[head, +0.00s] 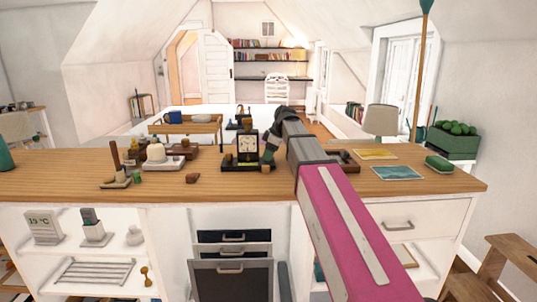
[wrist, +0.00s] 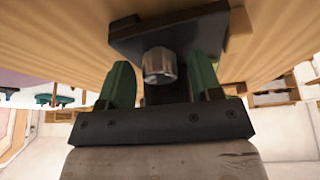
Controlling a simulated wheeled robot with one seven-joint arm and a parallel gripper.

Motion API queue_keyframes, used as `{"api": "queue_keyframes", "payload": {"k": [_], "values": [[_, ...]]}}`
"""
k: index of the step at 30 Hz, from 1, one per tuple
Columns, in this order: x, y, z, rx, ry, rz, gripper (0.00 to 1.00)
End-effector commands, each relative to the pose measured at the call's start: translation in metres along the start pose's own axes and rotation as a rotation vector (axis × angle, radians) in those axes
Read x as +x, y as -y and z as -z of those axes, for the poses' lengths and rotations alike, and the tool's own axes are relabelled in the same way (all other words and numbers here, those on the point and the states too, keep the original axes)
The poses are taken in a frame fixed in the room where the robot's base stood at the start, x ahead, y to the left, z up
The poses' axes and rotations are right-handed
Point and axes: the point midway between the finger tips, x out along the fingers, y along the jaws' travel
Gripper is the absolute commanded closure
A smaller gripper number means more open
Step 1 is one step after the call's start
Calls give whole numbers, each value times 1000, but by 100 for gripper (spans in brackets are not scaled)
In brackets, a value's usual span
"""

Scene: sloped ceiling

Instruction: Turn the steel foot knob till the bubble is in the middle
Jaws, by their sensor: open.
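The steel foot knob (wrist: 158,66) shows in the wrist view, a short faceted cylinder against the dark base of a device. My gripper (wrist: 162,74) is open, with one green finger on each side of the knob. Gaps show between the fingers and the knob. In the head view the device (head: 247,146) is a black, clock-like instrument with a pale dial, standing on the counter. My gripper (head: 270,149) is at its right side. A small yellow-green strip (head: 247,164) is on the front of its base; I cannot make out any bubble. The knob is hidden there.
The wooden counter (head: 225,186) is mostly bare in front of the device. A small wooden block (head: 266,169) is close to its base. Flat cards (head: 397,173) lie to the right.

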Motion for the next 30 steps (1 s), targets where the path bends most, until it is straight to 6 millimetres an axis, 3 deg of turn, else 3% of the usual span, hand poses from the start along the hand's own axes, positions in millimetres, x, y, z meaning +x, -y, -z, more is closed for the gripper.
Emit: {"api": "queue_keyframes", "payload": {"k": [4, 8, 9, 14, 24, 30], "values": [[0, 0, 0, 0, 0, 0, 45], [0, 0, 0, 0, 0, 0, 87], [0, 0, 0, 0, 0, 0, 90], [0, -1, 0, -12, 0, 4, 90], [-1, -2, 0, -235, -4, 97, 90], [-1, -2, 0, -277, -6, 113, 90]]}}
